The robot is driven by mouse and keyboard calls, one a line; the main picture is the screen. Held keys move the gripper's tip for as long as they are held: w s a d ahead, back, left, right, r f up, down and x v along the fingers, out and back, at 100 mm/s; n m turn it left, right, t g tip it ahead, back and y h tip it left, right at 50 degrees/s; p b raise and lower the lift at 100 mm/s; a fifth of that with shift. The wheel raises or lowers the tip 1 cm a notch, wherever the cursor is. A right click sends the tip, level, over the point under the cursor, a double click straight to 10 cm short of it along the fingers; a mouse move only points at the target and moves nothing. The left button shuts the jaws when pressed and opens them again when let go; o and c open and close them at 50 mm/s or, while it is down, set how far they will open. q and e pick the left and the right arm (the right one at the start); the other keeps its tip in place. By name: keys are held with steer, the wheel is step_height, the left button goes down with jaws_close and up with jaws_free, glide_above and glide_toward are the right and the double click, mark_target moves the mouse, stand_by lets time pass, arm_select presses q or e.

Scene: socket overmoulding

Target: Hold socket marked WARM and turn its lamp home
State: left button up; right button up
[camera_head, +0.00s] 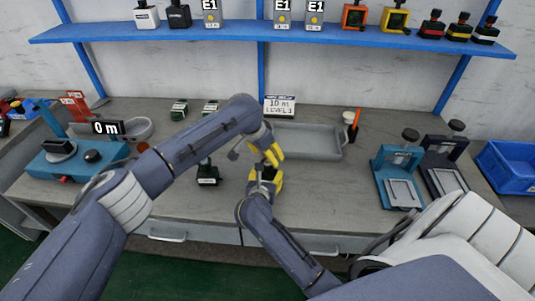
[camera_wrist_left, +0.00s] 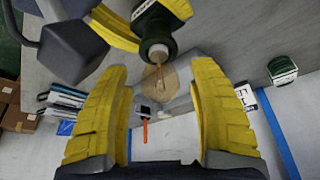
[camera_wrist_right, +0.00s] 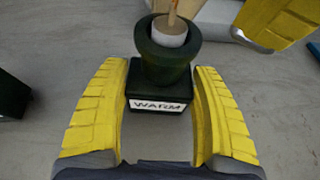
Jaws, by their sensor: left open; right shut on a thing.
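The dark green and black socket marked WARM (camera_wrist_right: 158,98) is between the fingers of my right gripper (camera_head: 265,181), which is shut on it. Its label faces the right wrist camera. The lamp, a clear glass bulb (camera_wrist_left: 160,84) with a white base (camera_wrist_left: 157,52), stands in the socket's round mouth. How deep it sits I cannot tell. My left gripper (camera_head: 272,153) is open just above, its fingers spread on either side of the bulb in the left wrist view, with gaps showing. In the head view the grippers hide most of the socket and lamp.
Another dark socket (camera_head: 208,174) stands left of the grippers. A grey tray (camera_head: 310,142) and a "10 m LEVEL 3" sign (camera_head: 280,105) are behind. A blue press-like device (camera_head: 80,160) is at left, two stands (camera_head: 397,178) and a blue bin (camera_head: 508,168) at right.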

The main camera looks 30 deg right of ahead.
arm_select(q)
steer(key=shift+d+f, duration=0.1)
steer(key=shift+f, duration=0.15)
jaws_close()
stand_by(0.5)
